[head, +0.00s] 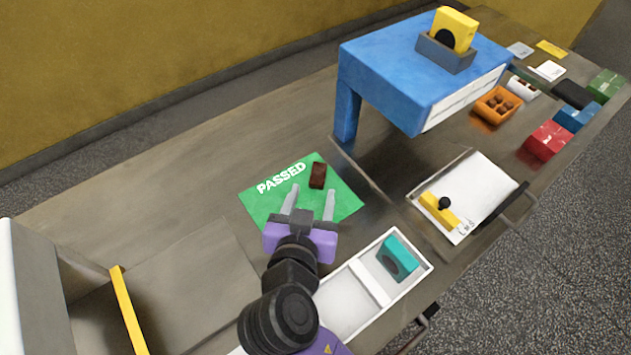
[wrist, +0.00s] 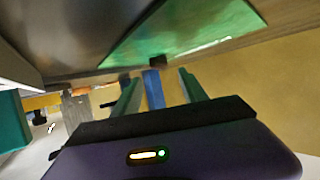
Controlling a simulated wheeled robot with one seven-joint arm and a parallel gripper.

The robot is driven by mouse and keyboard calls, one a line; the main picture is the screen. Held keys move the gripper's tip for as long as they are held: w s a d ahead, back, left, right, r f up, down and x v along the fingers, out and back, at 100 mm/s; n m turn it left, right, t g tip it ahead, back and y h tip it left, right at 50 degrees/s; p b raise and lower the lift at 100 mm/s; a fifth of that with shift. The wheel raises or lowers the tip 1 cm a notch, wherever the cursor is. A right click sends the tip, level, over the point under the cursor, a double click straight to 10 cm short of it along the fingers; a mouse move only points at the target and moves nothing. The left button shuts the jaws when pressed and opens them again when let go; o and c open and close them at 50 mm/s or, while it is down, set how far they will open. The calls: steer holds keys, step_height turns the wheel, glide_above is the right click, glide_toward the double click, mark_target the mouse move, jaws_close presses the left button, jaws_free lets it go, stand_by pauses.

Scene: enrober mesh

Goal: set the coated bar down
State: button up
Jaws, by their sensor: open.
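The coated bar (head: 318,175) is dark brown and lies on the green mat (head: 262,207) marked PASSED, near its far edge. My gripper (head: 311,196) is open and empty, on the near side of the bar, its two fingertips over the mat. The fingers look clear of the bar. In the wrist view the bar (wrist: 158,60) is a small dark block beyond the spread fingers (wrist: 160,82), at the edge of the green mat (wrist: 195,32). I cannot tell the fingers' exact height above the mat.
A blue machine (head: 400,75) with a yellow block (head: 455,28) stands right of the mat. A white tray (head: 340,303) with a teal block (head: 397,257) is at the front. A white plate (head: 485,190) with a yellow piece (head: 438,211) lies right. The bench left of the mat is clear.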

steer(key=shift+v, duration=2.6)
steer(key=shift+r, duration=0.15)
